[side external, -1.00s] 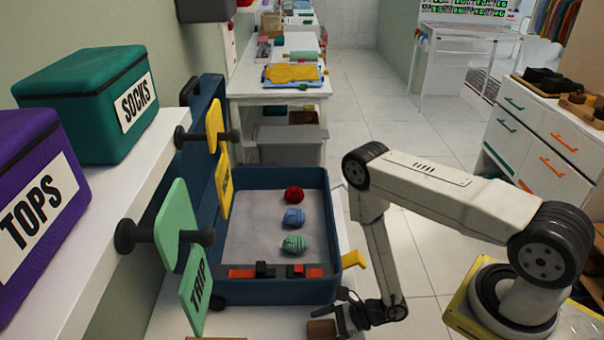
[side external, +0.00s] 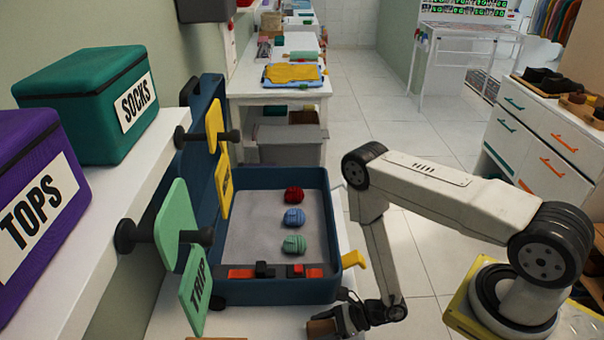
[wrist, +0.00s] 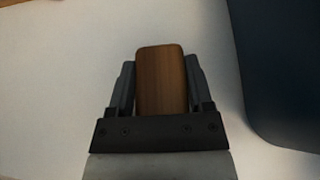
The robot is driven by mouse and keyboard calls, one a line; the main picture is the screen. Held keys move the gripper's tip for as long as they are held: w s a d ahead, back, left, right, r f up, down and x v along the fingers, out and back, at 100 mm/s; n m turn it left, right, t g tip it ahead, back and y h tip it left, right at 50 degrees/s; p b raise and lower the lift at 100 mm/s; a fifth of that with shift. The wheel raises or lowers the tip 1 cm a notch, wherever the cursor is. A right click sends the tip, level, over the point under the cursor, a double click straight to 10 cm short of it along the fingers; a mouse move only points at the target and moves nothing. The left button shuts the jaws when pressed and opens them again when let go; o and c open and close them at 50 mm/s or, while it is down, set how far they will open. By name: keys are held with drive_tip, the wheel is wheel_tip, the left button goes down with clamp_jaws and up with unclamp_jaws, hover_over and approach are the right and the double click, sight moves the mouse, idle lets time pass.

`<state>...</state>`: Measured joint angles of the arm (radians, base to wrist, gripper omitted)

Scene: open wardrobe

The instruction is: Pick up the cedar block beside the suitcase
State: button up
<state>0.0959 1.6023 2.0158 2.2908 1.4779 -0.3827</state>
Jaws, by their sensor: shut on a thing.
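The cedar block (side external: 320,328) is a brown wooden block at the bottom of the side view, in front of the open blue suitcase (side external: 277,291). My gripper (side external: 339,322) is shut on it. In the wrist view the block (wrist: 161,80) sits between the two dark fingers of my gripper (wrist: 161,88), with wood grain visible on its top. The suitcase's dark blue edge (wrist: 280,70) shows at the right there, apart from the block. I cannot tell how far the block is above the white surface.
The suitcase holds red (side external: 294,194), blue (side external: 293,219) and green (side external: 293,245) rolled bundles. A yellow handle (side external: 354,259) sticks out on its right.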

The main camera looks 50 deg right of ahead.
sight(322, 327)
drive_tip(key=shift+r, duration=0.1)
drive_tip(key=shift+r, duration=4.9)
drive_tip(key=shift+r, duration=0.15)
